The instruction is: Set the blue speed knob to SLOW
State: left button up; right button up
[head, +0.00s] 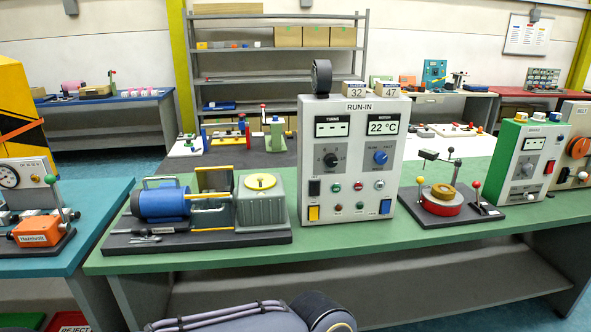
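The blue speed knob (381,157) is on the right half of the grey RUN-IN control box (346,209), below the 22 °C display (382,128). The lettering around the knob and the direction of its pointer are too small to read. Neither of my grippers is in view. A part of my own body shows at the bottom edge, well in front of the box.
A black knob (331,160), several buttons and a yellow switch (313,213) share the panel. A blue motor with a gearbox (262,204) stands left of the box. A red round fixture (440,203) stands right. The green bench front (350,240) is clear.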

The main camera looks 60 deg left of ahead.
aim_at(379, 157)
jog(key=u, duration=1.75)
